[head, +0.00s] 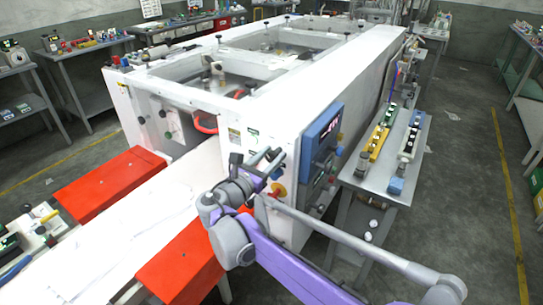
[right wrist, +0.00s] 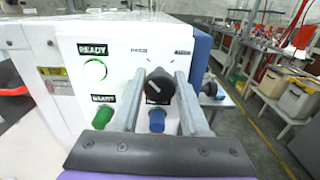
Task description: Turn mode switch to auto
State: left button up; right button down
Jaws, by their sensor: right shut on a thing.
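The mode switch is a black round knob (right wrist: 159,88) on the white front panel of the machine, in the right wrist view. A small pale mark on it appears to point up and left. Two small labels stand above it, left and right; they are too blurred to read surely. My right gripper (right wrist: 157,92) has one finger on each side of the knob and is shut on it. In the head view my right gripper (head: 267,160) is at the machine's near end face; the knob is hard to make out there. My left gripper is not in view.
A lit green READY button (right wrist: 95,70) is left of the knob. A green button (right wrist: 103,108) and a blue button (right wrist: 157,120) sit below. A blue-framed control panel (head: 320,145) is on the machine's right side. A side table (head: 375,185) with parts stands at right.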

jog(key=m+p, duration=0.1)
jog(key=m, duration=0.3)
jog(key=shift+m, duration=0.3)
jog(key=m+p, duration=0.1)
jog(key=m, duration=0.3)
jog(key=shift+d, duration=0.1)
jog(key=m+p, duration=0.1)
jog(key=m, duration=0.4)
jog(key=shift+s+f+m+p, duration=0.15)
jog(key=shift+m+p, duration=0.45)
jog(key=shift+m, duration=1.3)
jog(key=shift+c, duration=2.2)
grip_release()
